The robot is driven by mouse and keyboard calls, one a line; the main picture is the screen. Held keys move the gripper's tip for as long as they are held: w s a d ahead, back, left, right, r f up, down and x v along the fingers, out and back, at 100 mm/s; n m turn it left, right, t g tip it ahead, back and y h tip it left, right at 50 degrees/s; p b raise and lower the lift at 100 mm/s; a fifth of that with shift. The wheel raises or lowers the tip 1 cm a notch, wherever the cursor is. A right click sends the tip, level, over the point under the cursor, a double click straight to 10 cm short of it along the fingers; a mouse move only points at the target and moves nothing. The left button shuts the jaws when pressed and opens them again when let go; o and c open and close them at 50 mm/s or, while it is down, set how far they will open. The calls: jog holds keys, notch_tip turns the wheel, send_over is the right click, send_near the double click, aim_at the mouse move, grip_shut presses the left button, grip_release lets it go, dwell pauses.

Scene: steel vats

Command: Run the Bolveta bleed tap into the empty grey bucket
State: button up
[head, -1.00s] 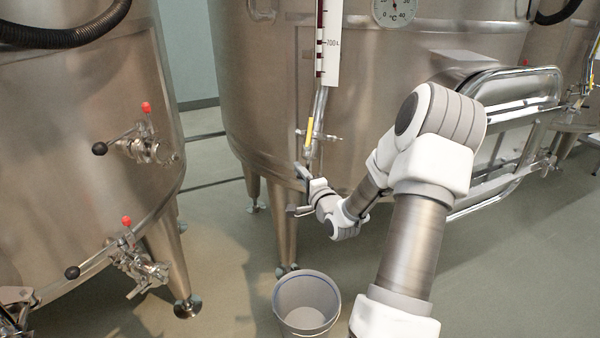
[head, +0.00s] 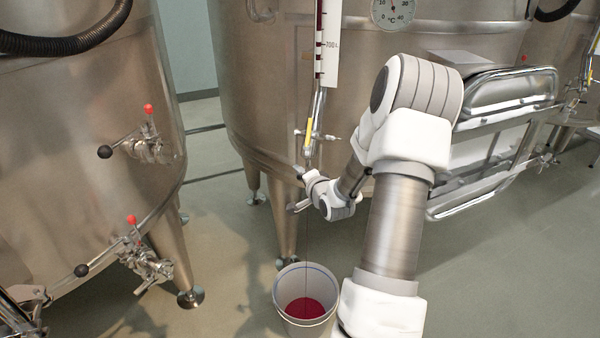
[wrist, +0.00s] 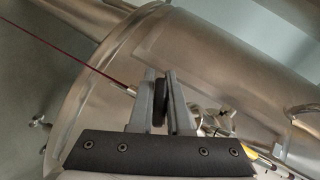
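The grey bucket (head: 290,283) stands upright on the floor below the middle vat, with dark red liquid covering its bottom. A thin dark red stream (head: 307,235) falls into it from the bleed tap under the sight gauge. In the wrist view, the stream (wrist: 60,53) leaves the tap's steel spout (wrist: 125,89). My gripper (head: 303,176) is at the tap, beside the stream. In the wrist view its fingers (wrist: 162,103) are shut around a dark lever (wrist: 160,104). The tap body is mostly hidden behind the fingers.
The sight gauge (head: 329,45) with its scale runs up the middle vat (head: 260,80). A yellow-handled valve (head: 309,131) sits above my gripper. The left vat (head: 70,120) carries two red-knobbed taps. Vat legs stand behind the bucket. Floor left of the bucket is clear.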

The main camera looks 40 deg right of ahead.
jog(key=o, duration=0.3)
jog(key=shift+o, duration=0.2)
jog(key=p+v, duration=0.7)
jog(key=v, duration=1)
jog(key=shift+s, duration=0.2)
jog(key=shift+a, duration=0.15)
